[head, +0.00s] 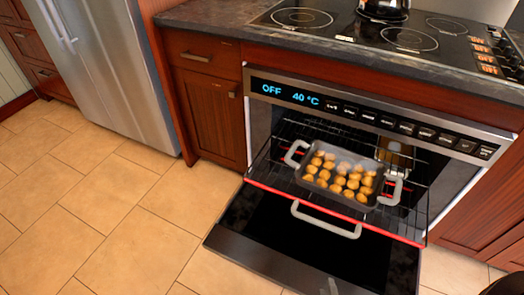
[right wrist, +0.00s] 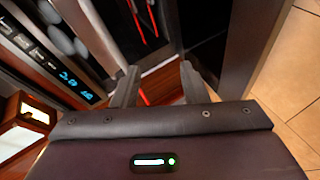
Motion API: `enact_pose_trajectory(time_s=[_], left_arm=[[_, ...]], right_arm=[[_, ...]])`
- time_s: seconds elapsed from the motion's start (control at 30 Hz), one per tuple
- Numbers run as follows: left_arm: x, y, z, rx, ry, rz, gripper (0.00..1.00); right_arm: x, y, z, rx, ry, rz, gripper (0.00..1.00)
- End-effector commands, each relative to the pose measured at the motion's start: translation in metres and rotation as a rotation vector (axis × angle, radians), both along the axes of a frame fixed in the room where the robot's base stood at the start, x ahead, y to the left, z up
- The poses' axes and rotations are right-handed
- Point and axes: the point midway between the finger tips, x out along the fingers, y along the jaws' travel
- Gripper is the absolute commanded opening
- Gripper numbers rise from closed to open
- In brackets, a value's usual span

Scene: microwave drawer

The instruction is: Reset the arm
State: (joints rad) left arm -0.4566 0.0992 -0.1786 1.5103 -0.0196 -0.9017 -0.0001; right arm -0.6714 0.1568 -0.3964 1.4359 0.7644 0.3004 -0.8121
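My right gripper shows in the right wrist view (right wrist: 160,80), with its two grey fingers apart and nothing visible between them. Behind the fingers are reddish-brown wood and part of the oven with its blue display (right wrist: 76,84). In the head view only a dark shape shows at the bottom right corner, too cut off to tell its state. My left gripper is not in view. The oven (head: 370,110) has its door (head: 300,255) folded down.
A kettle (head: 383,8) stands on the cooktop (head: 350,32) above. A steel fridge (head: 110,70) is at the left. The floor at left is clear.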

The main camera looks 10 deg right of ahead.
Motion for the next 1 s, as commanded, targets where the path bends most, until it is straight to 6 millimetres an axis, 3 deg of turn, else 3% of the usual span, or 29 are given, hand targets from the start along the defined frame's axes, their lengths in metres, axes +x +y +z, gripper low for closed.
enact_pose_trajectory(time_s=[0.27,0.5,0.93,1.0], left_arm=[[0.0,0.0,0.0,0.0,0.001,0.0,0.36],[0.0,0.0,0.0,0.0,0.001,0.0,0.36],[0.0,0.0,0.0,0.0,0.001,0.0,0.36],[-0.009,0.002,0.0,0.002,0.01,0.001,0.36]], right_arm=[[0.018,0.013,-0.043,0.328,0.188,-0.13,0.4],[0.022,0.04,-0.077,0.638,0.456,-0.302,0.4],[0.004,0.066,-0.082,0.825,0.818,-0.56,0.4],[-0.007,0.064,-0.083,0.822,0.831,-0.57,0.4]])
